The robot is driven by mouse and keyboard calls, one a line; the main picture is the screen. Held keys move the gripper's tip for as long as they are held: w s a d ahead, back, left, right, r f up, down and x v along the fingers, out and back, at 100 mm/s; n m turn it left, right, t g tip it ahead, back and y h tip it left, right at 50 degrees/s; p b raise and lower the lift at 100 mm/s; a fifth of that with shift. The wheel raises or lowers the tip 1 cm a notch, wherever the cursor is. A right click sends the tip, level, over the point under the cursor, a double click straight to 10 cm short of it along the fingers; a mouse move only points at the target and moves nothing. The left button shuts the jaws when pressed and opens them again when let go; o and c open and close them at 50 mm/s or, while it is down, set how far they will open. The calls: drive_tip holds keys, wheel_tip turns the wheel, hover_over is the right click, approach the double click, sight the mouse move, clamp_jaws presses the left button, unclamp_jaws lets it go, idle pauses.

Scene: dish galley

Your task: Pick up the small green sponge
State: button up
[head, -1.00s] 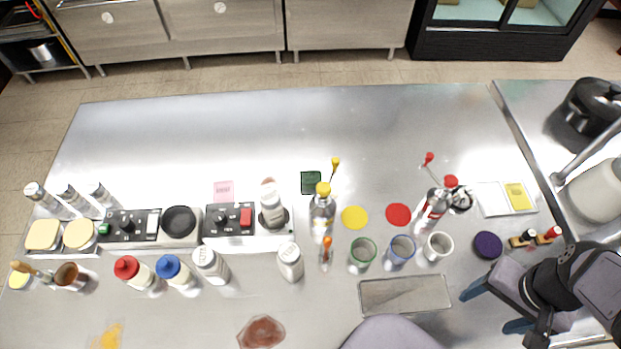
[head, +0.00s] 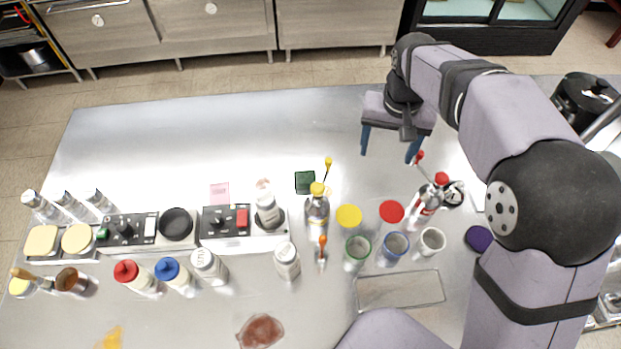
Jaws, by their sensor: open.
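A small dark green square (head: 305,182), which looks like the green sponge, lies flat on the steel counter near the middle. A bottle with a yellow cap (head: 317,212) stands just in front of it, and a thin yellow-tipped stick (head: 327,170) rises beside its right edge. My gripper (head: 390,147) is open, with its blue fingers spread apart and nothing seen between them. It is above the counter, to the right of the green square and apart from it.
A pink square (head: 219,193) lies to the left. Yellow (head: 348,216) and red (head: 391,211) discs lie front right. Cups, including a green-rimmed one (head: 357,251), and a red-capped bottle (head: 428,200) stand further right. The counter behind the green square is clear.

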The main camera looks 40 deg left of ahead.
drive_tip(key=s+a+f+n, duration=0.2)
drive_tip(key=s+a+f, duration=0.2)
drive_tip(key=a, duration=0.5)
drive_tip(key=n+g+b, duration=0.1)
drive_tip(key=n, duration=0.1)
hover_over(305, 177)
wheel_tip(305, 177, down, 2)
drive_tip(key=shift+f, duration=0.25)
drive_tip(key=shift+f+p, duration=1.7)
drive_tip(key=shift+f, duration=1.95)
drive_tip(key=c, duration=1.1)
drive_tip(key=shift+c, duration=0.3)
